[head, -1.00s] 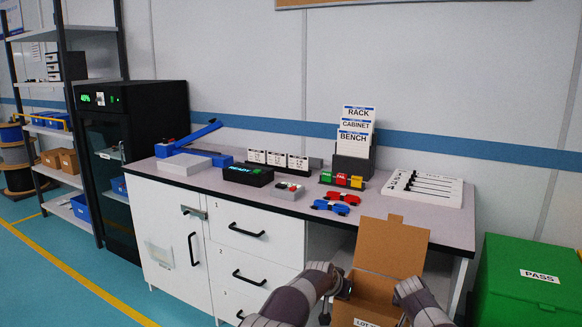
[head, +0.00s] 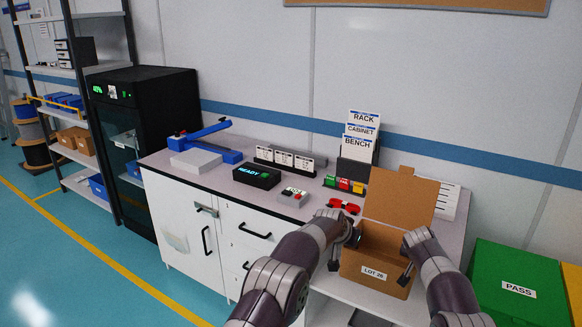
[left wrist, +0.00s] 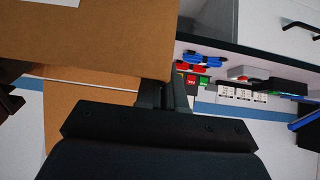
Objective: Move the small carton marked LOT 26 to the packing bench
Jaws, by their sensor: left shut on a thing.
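The brown carton (head: 375,272), with a LOT 26 label on its front and its lid flap raised, is held upright in front of the right part of a workbench (head: 216,178). My left gripper (head: 347,243) is shut on the carton's left side. In the left wrist view its fingers (left wrist: 165,96) meet the brown cardboard (left wrist: 100,40). My right gripper (head: 406,274) is at the carton's right side; its jaw opening cannot be made out. The carton hides part of the bench top, and its inside is mostly in shadow.
On the bench stand a READY box (head: 257,176), a button box (head: 292,197), a card holder (head: 358,150) and red, green and yellow blocks (head: 344,185). A green PASS bin (head: 515,285) stands right.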

